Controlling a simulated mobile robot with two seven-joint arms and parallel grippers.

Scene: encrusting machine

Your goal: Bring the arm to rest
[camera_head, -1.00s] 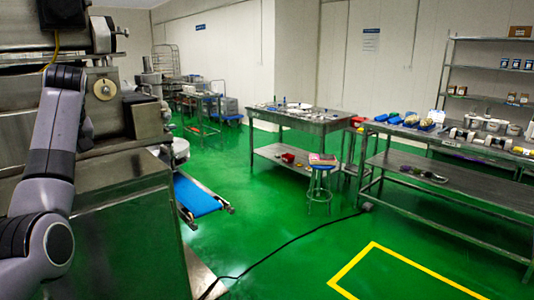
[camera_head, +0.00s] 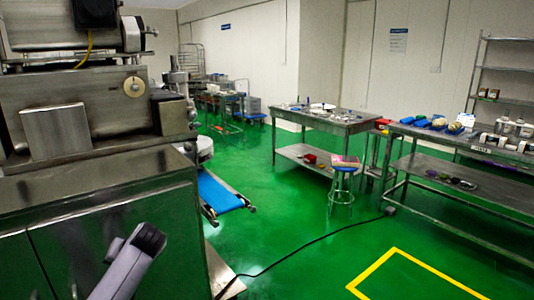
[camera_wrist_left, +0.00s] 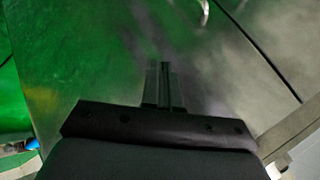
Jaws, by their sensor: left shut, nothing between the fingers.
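My left arm (camera_head: 128,265) shows at the bottom left of the head view, low in front of the steel cabinet of the machine. Its hand is out of the head view. In the left wrist view my left gripper (camera_wrist_left: 165,66) has its fingers together with nothing between them. It points toward a steel surface with a green reflection, apart from it as far as I can tell. My right gripper is not in view.
The steel encrusting machine (camera_head: 85,95) on its cabinet (camera_head: 160,215) fills the left, close to my arm. A blue conveyor (camera_head: 218,192) sticks out from it. A stool (camera_head: 343,185), steel tables (camera_head: 325,121) and a black cable (camera_head: 310,243) lie to the right. Green floor (camera_head: 280,225) between is open.

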